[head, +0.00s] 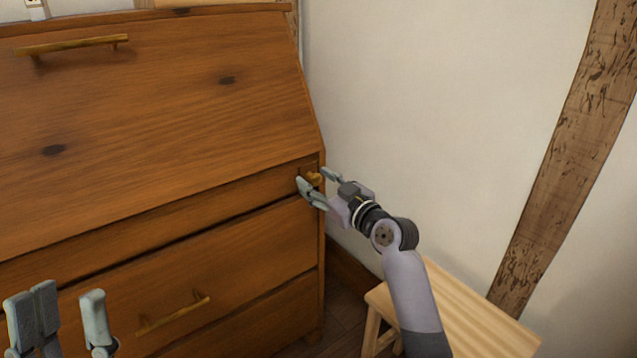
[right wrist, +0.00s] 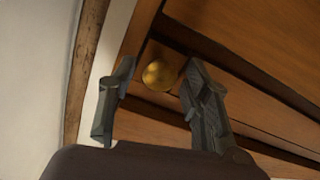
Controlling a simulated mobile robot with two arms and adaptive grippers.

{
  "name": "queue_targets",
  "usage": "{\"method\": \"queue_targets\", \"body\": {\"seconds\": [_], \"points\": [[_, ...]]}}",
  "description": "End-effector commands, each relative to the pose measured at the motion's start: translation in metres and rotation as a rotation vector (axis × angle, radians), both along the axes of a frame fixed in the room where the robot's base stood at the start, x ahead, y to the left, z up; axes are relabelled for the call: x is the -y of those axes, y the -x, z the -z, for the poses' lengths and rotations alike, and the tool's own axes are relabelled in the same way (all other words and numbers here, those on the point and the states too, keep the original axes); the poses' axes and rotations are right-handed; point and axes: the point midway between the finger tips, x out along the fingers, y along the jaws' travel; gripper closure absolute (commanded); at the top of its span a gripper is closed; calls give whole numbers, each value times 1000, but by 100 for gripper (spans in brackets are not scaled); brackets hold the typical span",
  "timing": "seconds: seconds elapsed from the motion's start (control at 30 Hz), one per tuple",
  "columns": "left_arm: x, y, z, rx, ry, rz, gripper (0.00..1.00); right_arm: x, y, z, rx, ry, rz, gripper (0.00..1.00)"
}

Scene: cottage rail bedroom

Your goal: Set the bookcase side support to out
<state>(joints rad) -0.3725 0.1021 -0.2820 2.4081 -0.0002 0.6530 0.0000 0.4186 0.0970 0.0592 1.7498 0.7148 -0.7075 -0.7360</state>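The wooden bookcase (head: 150,140) has a closed slanted front panel with a long brass handle. At its right end, below the panel, is a small side support front with a round brass knob (head: 314,178). The support looks flush with the front. My right gripper (head: 318,180) is open with its fingers on either side of the knob. In the right wrist view the knob (right wrist: 159,75) sits between the two fingertips, with gaps on both sides. My left gripper (head: 68,315) is open and empty at the lower left, in front of the drawers.
A drawer with a brass handle (head: 175,314) lies below the support. A light wooden stool (head: 470,318) stands at the lower right, beneath my right arm. A white wall (head: 430,100) with a timber beam (head: 565,150) is close on the right.

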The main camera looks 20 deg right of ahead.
Motion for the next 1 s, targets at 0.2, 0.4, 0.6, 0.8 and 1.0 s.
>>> {"method": "queue_targets", "body": {"seconds": [0.2,0.4,0.6,0.8,1.0], "points": [[0,0,0,0,0,-1,60,0,0,0,0,0,0,72],[0,0,0,0,0,-1,60,0,0,0,0,0,0,85],[0,0,0,0,0,-1,60,0,0,0,0,0,0,99],[0,0,0,-1,-1,-1,60,0,0,0,0,0,0,100],[0,0,0,-1,0,0,60,0,0,0,0,0,0,100]]}}
